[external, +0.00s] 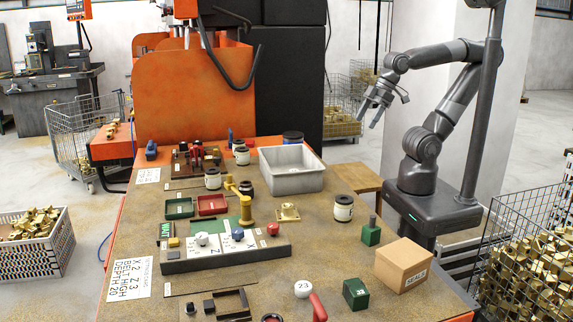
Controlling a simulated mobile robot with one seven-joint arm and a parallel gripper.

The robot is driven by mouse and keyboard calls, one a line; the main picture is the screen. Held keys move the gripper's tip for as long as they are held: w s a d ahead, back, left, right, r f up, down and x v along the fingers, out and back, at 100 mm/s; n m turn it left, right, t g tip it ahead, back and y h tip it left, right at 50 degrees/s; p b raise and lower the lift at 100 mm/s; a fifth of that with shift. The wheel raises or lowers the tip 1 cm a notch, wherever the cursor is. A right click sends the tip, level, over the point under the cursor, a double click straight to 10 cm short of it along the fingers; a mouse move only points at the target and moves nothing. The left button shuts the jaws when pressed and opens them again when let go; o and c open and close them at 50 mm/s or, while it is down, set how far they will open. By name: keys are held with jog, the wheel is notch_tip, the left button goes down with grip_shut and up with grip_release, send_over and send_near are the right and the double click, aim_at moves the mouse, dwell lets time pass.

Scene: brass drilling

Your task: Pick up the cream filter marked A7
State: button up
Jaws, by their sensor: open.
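My gripper (368,117) is open and empty, raised in the air beyond the back right of the bench, well apart from all the cans.
A grey metal bin (292,182) stands at the back right of the bench. A brass post fitting (245,207) rises mid-bench. A cardboard box (403,265) and green blocks (356,293) stand at the front right. A wire basket of brass parts (525,270) is on the right.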

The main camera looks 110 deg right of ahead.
jog(key=w+d+r, duration=0.2)
jog(key=w+r, duration=0.2)
jog(key=w, duration=0.9)
jog(key=m+g, duration=0.1)
jog(key=m, duration=0.1)
send_over(214, 170)
jog(key=s+a, duration=0.1)
jog(key=s, duration=0.2)
notch_tip(214, 170, down, 15)
jog(key=shift+h, duration=0.4)
jog(key=x, duration=0.5)
jog(key=shift+a, duration=0.1)
jog(key=x, duration=0.5)
jog(key=shift+s+d, duration=0.1)
jog(key=shift+d, duration=0.2)
jog(key=shift+c, duration=0.2)
jog(key=shift+r, duration=0.1)
jog(key=c, duration=1.1)
